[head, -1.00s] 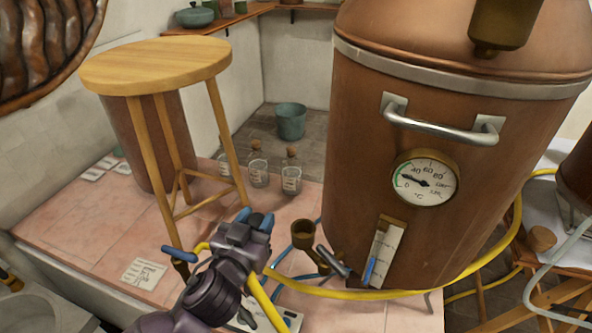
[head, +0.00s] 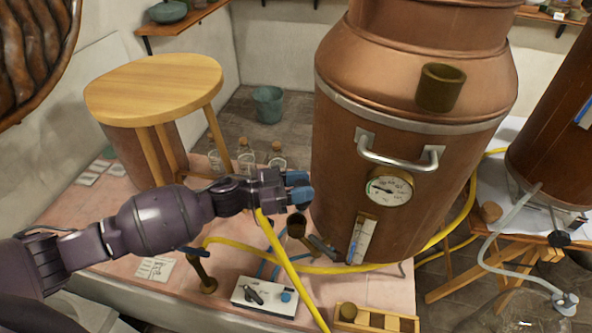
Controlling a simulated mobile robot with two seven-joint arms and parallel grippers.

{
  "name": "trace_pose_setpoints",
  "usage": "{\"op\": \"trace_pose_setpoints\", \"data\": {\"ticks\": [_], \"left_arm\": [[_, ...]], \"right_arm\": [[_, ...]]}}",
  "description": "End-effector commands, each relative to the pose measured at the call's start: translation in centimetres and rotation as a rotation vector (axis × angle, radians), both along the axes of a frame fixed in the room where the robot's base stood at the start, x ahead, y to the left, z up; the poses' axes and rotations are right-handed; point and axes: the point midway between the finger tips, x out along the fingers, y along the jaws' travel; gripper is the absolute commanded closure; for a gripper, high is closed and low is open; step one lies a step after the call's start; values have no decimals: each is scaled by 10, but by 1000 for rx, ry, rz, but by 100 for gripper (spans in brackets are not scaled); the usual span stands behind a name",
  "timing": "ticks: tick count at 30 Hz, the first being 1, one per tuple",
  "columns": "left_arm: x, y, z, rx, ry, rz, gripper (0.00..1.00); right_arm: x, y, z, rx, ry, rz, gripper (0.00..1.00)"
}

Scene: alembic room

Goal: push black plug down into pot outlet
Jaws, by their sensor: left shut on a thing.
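My left gripper (head: 299,188) has blue fingertips and reaches in from the left, in front of the copper pot (head: 340,150). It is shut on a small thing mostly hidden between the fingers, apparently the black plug. An open brass cup (head: 297,224), apparently the pot outlet, stands low at the pot's left side just below the fingertips. I cannot tell how far the gripper is above it. Another open brass pipe end (head: 440,88) is high on the pot's front. My right gripper is not in view.
A yellow hose (head: 292,270) runs below my left gripper. A white box with knobs (head: 265,297) and a brass tap (head: 203,272) stand in front. A round wooden stool (head: 155,85) is at the left, with corked bottles (head: 246,160) behind my arm. A wooden rack (head: 375,320) is at the front.

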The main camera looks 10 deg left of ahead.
Motion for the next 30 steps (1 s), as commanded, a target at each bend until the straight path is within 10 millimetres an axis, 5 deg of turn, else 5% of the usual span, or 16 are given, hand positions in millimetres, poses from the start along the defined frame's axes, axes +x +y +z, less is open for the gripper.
{"op": "trace_pose_setpoints", "data": {"ticks": [11, 30], "left_arm": [[3, 12, -1, -2, -2, -76, 86], [3, 12, -47, -1, -3, -74, 86]], "right_arm": [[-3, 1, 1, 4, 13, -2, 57], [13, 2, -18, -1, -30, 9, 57]]}}
